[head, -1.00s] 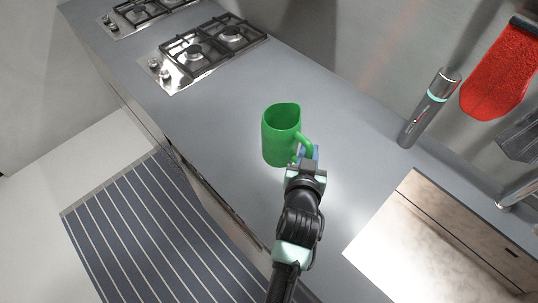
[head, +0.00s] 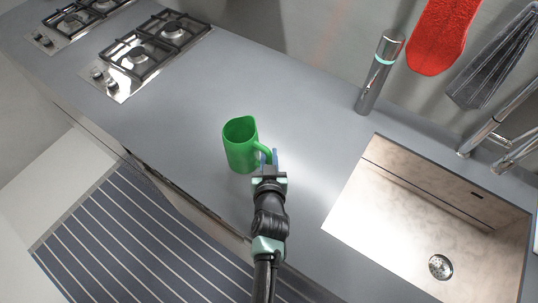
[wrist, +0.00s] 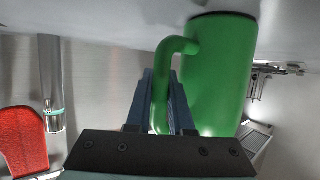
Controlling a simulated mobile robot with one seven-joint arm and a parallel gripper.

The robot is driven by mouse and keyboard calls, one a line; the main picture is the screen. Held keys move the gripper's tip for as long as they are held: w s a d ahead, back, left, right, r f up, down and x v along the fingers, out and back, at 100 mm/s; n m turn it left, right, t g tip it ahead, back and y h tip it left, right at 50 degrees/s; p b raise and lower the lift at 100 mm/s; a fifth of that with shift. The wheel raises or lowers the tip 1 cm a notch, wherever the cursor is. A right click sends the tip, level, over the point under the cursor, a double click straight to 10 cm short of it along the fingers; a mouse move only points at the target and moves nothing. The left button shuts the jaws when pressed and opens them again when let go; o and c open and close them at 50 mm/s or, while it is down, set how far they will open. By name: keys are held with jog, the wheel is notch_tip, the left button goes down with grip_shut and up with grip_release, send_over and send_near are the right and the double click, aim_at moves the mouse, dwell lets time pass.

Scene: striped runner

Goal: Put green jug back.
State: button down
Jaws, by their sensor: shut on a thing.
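The green jug (head: 240,147) is upright over the grey counter, left of the sink, with its handle to the right. I cannot tell whether its base touches the counter. My gripper (head: 267,161) is shut on the jug's handle. In the wrist view, the picture is upside down; the jug (wrist: 221,75) fills the upper middle, and the blue fingers of my gripper (wrist: 163,95) close around the handle.
A sink (head: 400,215) lies to the right. A grey cylinder with a teal band (head: 379,75) stands near the wall. A red mitt (head: 440,38) and a grey cloth (head: 492,62) hang there. Gas hobs (head: 150,55) are at upper left. Counter between hob and jug is clear.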

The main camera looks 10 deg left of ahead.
jog(key=shift+f, duration=0.1)
jog(key=c, duration=1.2)
grip_release()
jog(key=shift+f, duration=0.1)
jog(key=shift+c, duration=0.2)
jog(key=o, duration=0.4)
jog(key=shift+o, duration=0.2)
